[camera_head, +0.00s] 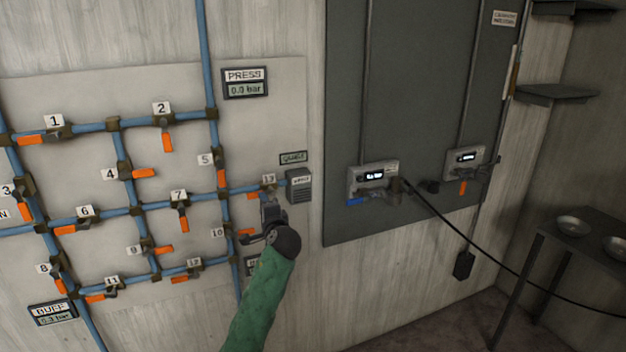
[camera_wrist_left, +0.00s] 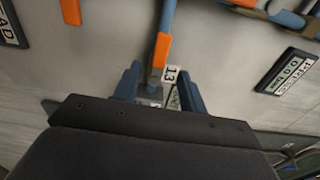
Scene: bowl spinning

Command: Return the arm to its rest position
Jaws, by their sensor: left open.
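My left gripper (camera_head: 270,212) is in front of the pipe panel, just below the valve labelled 13, at the end of my green-sleeved arm. In the left wrist view the two blue fingers of the gripper (camera_wrist_left: 158,85) are spread apart. The orange handle of valve 13 (camera_wrist_left: 160,50) shows in the gap between them and lies along its blue pipe. I cannot tell whether either finger touches it. Nothing is held. My right gripper is not in view.
The blue pipe grid (camera_head: 85,127) carries several numbered orange-handled valves. The PRESS display (camera_head: 245,84) reads 0.0 bar. A grey board (camera_head: 420,80) with two small meters hangs to the right. A black cable crosses towards a dark table (camera_head: 590,225) with metal bowls.

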